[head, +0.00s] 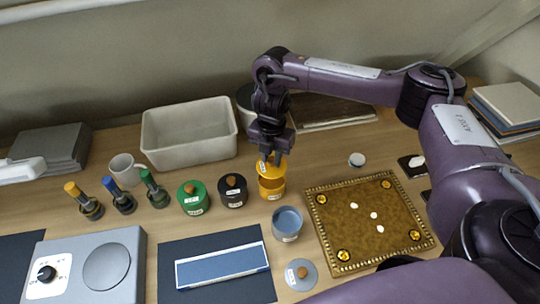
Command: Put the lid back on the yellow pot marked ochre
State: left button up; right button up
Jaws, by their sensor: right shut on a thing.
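The yellow pot (272,190) stands on the wooden table with a small white label on its front. My right gripper (272,158) is directly over it, pointing down and shut on the yellow lid (273,168). The lid is over the pot's mouth, and a darker orange band shows between lid and pot. I cannot tell whether the lid touches the rim. The fingers hide the lid's knob. My left gripper is out of view.
A green pot (193,203) and a black pot (232,196), both lidded, stand left. An open grey-blue pot (287,226) is in front, its lid (301,278) on the table. A gilt-edged panel (345,215) lies right. A white bin (190,140) stands behind.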

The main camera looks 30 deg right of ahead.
jog(key=shift+f+b, duration=0.4)
jog(key=shift+f, duration=0.2)
notch_tip(320, 180, down, 2)
jog(key=shift+f+b, duration=0.15)
jog(key=shift+b, duration=1.1)
jog(key=shift+f, duration=0.3)
jog(key=shift+f+b, duration=0.4)
jog(key=shift+f, duration=0.2)
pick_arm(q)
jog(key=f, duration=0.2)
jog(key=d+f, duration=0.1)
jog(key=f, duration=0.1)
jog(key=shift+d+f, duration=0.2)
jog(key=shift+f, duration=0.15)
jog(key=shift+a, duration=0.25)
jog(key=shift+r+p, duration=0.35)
pick_arm(e)
jog(key=shift+f, duration=0.15)
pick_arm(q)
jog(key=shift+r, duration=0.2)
